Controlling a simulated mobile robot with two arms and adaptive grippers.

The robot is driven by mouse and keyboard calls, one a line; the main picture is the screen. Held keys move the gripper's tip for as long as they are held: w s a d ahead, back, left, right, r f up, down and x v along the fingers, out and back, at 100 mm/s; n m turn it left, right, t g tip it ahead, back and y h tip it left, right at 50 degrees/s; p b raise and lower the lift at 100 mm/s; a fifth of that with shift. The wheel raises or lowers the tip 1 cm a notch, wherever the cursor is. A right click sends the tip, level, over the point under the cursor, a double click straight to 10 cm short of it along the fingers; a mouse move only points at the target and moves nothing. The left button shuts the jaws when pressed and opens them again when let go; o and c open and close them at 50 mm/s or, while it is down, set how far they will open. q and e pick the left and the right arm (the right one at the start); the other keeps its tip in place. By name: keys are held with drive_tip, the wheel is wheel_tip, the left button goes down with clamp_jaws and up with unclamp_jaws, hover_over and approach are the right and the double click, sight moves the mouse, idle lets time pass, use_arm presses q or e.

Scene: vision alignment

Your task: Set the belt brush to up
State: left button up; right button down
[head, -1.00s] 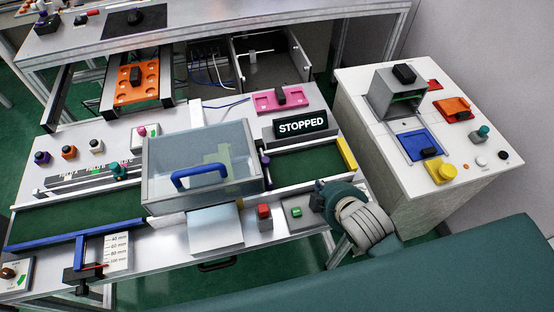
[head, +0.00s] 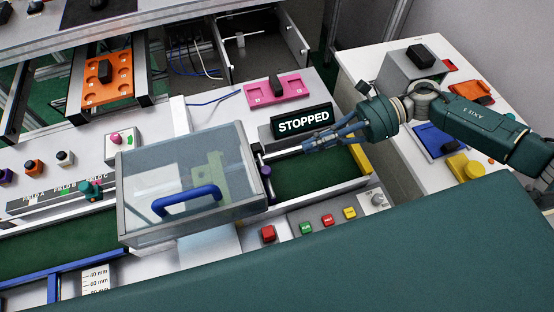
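A small purple part (head: 266,172), which may be the belt brush or its handle, stands at the right end of the clear-lidded box, over the dark green belt (head: 310,176). My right gripper (head: 262,156) reaches in from the right with its fingers pointing left. Its tips are right by the top of the purple part. I cannot tell whether they touch it or how far they are apart. Whether the brush is up or down is unclear. My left gripper is not in view.
The clear box (head: 190,185) with a blue handle (head: 187,201) is close left of the fingertips. A black sign (head: 302,121) reading STOPPED stands just behind them. A red button (head: 268,234) and several small controls line the front edge. A pink tray (head: 274,90) lies behind.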

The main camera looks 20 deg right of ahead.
sight(266, 175)
drive_tip(key=f+b, duration=0.1)
drive_tip(key=d+f, duration=0.1)
drive_tip(key=f+n+b, duration=0.1)
drive_tip(key=shift+s+d+f+g+b, duration=0.1)
drive_tip(key=shift+s+d+g+b, duration=0.15)
drive_tip(key=shift+s+g+b, duration=0.05)
drive_tip(key=shift+s+a, duration=0.1)
drive_tip(key=shift+s, duration=0.05)
drive_tip(key=shift+s+a, duration=0.2)
drive_tip(key=shift+r+p+x, duration=0.25)
drive_tip(key=shift+p+x, duration=0.45)
drive_tip(key=shift+x, duration=0.45)
drive_tip(key=p+x, duration=0.2)
drive_tip(key=x, duration=0.4)
drive_tip(key=shift+d, duration=0.1)
drive_tip(key=shift+a+f, duration=0.5)
drive_tip(key=shift+a, duration=0.2)
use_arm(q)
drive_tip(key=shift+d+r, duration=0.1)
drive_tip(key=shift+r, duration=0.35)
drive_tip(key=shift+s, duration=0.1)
